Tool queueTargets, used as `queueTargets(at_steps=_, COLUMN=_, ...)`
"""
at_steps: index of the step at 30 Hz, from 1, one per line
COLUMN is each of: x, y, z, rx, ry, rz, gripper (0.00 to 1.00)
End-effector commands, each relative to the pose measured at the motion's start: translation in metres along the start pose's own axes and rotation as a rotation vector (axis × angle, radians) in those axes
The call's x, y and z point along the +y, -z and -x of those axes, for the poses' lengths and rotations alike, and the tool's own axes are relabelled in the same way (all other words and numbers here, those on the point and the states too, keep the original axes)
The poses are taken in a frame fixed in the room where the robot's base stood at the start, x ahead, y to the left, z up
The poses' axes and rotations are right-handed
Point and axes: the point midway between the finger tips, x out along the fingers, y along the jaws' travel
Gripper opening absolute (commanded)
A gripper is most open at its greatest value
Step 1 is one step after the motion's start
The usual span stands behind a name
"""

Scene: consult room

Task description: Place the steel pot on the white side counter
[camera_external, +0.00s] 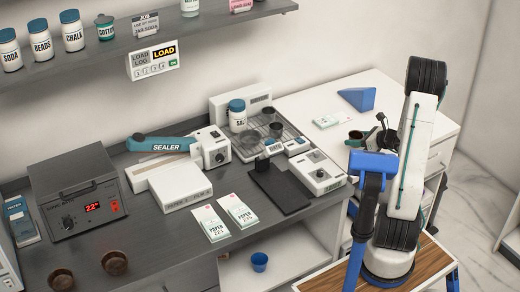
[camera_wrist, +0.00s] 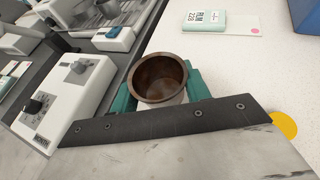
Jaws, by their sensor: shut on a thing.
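A round pot (camera_wrist: 160,78) with a brown, coppery look sits between the teal fingers of my gripper (camera_wrist: 161,93) in the wrist view. My gripper is shut on it and the pot is upright, mouth up. In the external view the held pot (camera_external: 355,134) is small and partly hidden by my gripper (camera_external: 358,141). It is over the front left part of the white side counter (camera_external: 400,100). The wrist view also shows this counter (camera_wrist: 245,70) to the right of the pot. I cannot tell the gap beneath it. Two grey pots (camera_external: 275,130) stand on a wire rack.
A blue wedge (camera_external: 357,98) and a white-and-green packet (camera_external: 326,121) lie on the side counter; much of its top is clear. The dark bench (camera_external: 140,232) holds a white device (camera_external: 317,175), a sealer (camera_external: 165,145) and two brown pots (camera_external: 114,262).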

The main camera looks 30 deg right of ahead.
Motion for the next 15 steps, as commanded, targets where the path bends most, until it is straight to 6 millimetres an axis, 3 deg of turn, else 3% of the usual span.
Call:
queueTargets(at_steps=9, x=0.0, y=0.035, z=-0.015, rx=0.0, ry=-0.002, rz=-0.004, gripper=0.24)
queueTargets(at_steps=15, x=0.0, y=0.039, z=-0.016, rx=-0.001, ry=0.0, rz=0.001, gripper=0.24)
